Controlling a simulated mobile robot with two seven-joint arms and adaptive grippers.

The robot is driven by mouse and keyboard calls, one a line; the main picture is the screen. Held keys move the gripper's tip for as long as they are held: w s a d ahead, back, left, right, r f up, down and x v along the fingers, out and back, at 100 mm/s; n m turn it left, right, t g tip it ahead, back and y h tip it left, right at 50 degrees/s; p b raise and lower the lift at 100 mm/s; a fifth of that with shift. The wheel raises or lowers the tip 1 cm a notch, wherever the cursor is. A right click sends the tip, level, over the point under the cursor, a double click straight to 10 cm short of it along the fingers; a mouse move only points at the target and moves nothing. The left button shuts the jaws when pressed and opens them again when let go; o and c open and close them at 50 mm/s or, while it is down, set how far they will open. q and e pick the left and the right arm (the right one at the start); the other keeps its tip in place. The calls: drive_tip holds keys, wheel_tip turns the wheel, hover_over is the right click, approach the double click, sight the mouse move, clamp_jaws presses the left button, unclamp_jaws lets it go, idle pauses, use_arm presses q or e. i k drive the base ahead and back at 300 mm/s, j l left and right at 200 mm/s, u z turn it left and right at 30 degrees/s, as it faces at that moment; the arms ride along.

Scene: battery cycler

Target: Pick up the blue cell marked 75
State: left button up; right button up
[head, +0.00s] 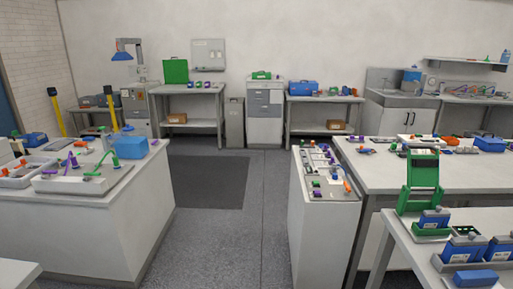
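Neither of my grippers is in the head view. Blue box-shaped things stand on the near right table (405,243). One blue box (434,217) sits in a green holder at the foot of a green frame (421,181). Another blue box (459,252) with a pale label stands in front of it, and a further blue box (498,250) is at the right edge. A flat blue block (475,278) lies nearest. The labels are too small to read, so I cannot tell which thing is the cell marked 75.
A white bench (80,215) with tools and a blue box (131,147) stands at left. A narrow cabinet (322,225) and a long table (400,180) are at right. The grey floor (235,235) between them is clear, with a dark mat (207,180) behind.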

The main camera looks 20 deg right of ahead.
sight(451, 253)
drive_tip(key=i+l+z, duration=0.1)
drive_tip(key=i+z, duration=0.55)
drive_tip(key=z, duration=0.15)
drive_tip(key=i+j+z, duration=0.1)
drive_tip(key=i+z, duration=0.3)
